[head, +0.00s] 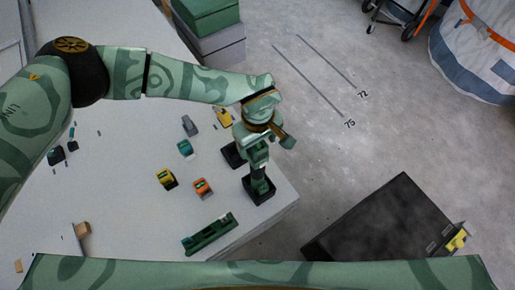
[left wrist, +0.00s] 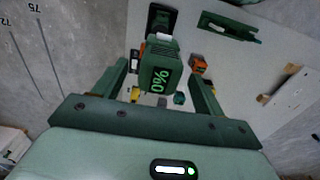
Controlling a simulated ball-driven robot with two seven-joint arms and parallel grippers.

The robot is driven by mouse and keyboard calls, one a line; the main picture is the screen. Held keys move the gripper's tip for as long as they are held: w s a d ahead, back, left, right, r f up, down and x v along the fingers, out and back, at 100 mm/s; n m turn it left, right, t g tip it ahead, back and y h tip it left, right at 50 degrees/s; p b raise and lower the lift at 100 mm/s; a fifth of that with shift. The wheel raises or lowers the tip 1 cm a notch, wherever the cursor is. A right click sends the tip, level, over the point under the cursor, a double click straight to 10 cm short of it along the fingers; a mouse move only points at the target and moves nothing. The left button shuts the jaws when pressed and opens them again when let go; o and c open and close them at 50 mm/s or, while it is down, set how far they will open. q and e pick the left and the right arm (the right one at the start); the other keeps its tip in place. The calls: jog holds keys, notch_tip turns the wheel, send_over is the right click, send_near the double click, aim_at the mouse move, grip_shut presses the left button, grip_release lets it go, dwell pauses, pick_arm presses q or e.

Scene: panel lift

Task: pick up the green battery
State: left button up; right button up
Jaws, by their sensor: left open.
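The green battery (left wrist: 160,78) shows in the left wrist view as a green block with "90%" in light print on its face. My left gripper (left wrist: 158,72) is open, with one finger on each side of the block; I cannot tell whether either finger touches it. A black base (left wrist: 162,17) shows just beyond it. In the head view my left gripper (head: 257,155) points down over the table's right edge, above a black base (head: 262,193), and largely hides what is under it. My right gripper is not in view.
The pale table (head: 120,185) holds a teal block (head: 185,148), a yellow-black block (head: 166,179), an orange block (head: 202,188) and a long green tool (head: 208,234). Stacked boxes (head: 210,40) stand behind. A dark case (head: 385,220) lies right of the table, on open floor.

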pick_arm(q)
notch_tip(320, 180, down, 3)
jog(key=shift+w+f+b, duration=0.1)
jog(key=shift+f+b, duration=0.05)
jog(key=shift+b, duration=0.3)
jog(key=c, duration=1.2)
jog(key=shift+o, duration=0.2)
jog(key=shift+r, duration=0.3)
